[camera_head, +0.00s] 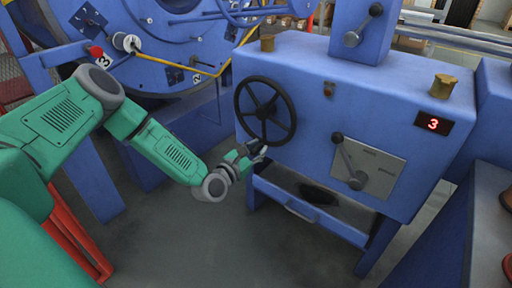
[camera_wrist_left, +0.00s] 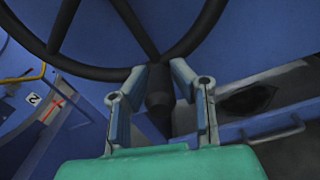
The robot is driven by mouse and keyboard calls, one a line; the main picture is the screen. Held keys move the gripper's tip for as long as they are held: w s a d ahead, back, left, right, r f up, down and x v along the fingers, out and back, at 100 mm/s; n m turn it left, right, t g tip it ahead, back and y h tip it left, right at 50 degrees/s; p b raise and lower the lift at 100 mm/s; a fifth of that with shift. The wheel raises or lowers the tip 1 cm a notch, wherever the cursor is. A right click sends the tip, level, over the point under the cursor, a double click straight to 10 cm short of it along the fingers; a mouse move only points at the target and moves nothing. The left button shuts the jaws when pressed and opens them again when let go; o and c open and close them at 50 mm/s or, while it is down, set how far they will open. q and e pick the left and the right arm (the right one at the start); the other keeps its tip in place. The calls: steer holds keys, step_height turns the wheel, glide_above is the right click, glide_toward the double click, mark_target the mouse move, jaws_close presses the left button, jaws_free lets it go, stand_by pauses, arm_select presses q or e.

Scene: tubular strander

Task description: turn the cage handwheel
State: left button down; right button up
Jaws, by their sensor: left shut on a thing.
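The cage handwheel (camera_head: 264,112) is a black spoked wheel on the front left of a blue machine housing (camera_head: 320,72). Its lower rim also shows in the left wrist view (camera_wrist_left: 100,73). A dark handle (camera_wrist_left: 160,88) stands out from the bottom of the rim. My left gripper (camera_head: 259,150) is at the wheel's lower edge. In the left wrist view its two fingers (camera_wrist_left: 161,76) are on either side of the handle, shut on it. The fingers partly hide the handle. My right gripper is not in view.
A lever on a grey plate (camera_head: 380,170) is to the right of the wheel, with a red display reading 3 (camera_head: 432,124) above it. A tray (camera_head: 310,208) is below the housing. The large blue cage (camera_head: 160,50) with a yellow bar stands at the back left.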

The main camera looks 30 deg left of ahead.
arm_select(q)
steer(key=shift+s+d+f, duration=0.1)
steer(key=shift+s+f, duration=0.1)
steer(key=shift+f, duration=0.25)
steer(key=c, duration=1.4)
jaws_free()
steer(key=shift+w+r, duration=0.1)
steer(key=shift+r, duration=0.05)
steer(key=shift+r, duration=0.1)
steer(key=s+a, duration=0.1)
steer(key=s, duration=1.1)
steer(key=shift+a, duration=0.1)
